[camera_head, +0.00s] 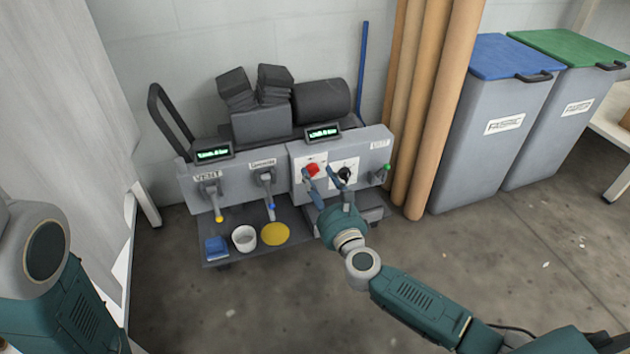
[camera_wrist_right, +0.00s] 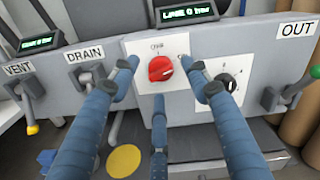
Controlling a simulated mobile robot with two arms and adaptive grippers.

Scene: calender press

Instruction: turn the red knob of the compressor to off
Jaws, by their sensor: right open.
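The red knob (camera_head: 312,170) sits on a white plate on the front of the grey compressor (camera_head: 235,187). In the right wrist view the red knob (camera_wrist_right: 161,68) shows unobstructed between the spread fingers, with a dial marking above it. My right gripper (camera_head: 325,178) is open in front of the panel, its blue fingers either side of the knob in the wrist view (camera_wrist_right: 160,85). I cannot tell whether any finger touches the panel. My left gripper is out of view; only my left arm shows.
Levers marked VENT (camera_wrist_right: 32,105) and DRAIN (camera_wrist_right: 88,82) are on the left, and an OUT lever (camera_head: 382,174) is on the right. A lower shelf holds a white cup (camera_head: 244,238), a blue item (camera_head: 215,248) and a yellow disc (camera_head: 275,234). Cardboard tubes (camera_head: 440,100) and bins (camera_head: 490,125) stand right.

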